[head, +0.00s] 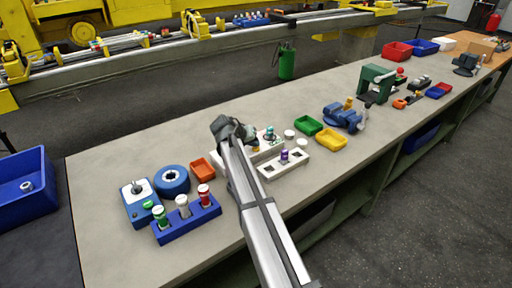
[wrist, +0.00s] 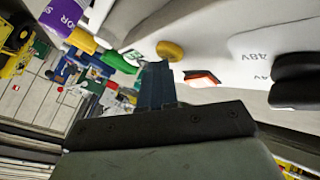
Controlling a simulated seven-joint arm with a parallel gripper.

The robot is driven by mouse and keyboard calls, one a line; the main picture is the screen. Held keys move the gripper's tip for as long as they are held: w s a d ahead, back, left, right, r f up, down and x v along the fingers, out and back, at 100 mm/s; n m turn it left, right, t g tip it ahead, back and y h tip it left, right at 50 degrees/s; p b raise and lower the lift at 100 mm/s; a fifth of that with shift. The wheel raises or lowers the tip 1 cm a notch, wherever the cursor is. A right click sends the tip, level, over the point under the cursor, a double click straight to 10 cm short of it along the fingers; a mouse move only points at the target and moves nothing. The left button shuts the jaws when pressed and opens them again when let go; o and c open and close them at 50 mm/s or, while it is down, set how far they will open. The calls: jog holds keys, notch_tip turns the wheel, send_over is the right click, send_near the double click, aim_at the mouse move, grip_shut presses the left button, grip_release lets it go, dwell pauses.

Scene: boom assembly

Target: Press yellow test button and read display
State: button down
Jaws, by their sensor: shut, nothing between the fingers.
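In the wrist view the round yellow button (wrist: 170,50) stands out from a pale tester panel (wrist: 235,25). My gripper's shut fingers (wrist: 157,70) point toward the panel, just below and left of the button in the picture; whether they touch it I cannot tell. No readable display shows. In the head view my gripper (head: 230,130) is over the white tester (head: 262,150) on the bench and hides much of it, including the button.
A white holder (head: 270,171) with a purple cylinder (head: 284,156) stands beside the tester. Green (head: 308,125) and yellow bins (head: 331,139) lie right; a blue rack (head: 187,220) stands left.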

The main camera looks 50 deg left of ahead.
aim_at(254, 149)
jog(key=shift+r, duration=0.9)
jog(key=shift+r, duration=0.1)
notch_tip(254, 149, up, 5)
jog(key=shift+f, duration=0.1)
dwell(0.6)
dwell(0.7)
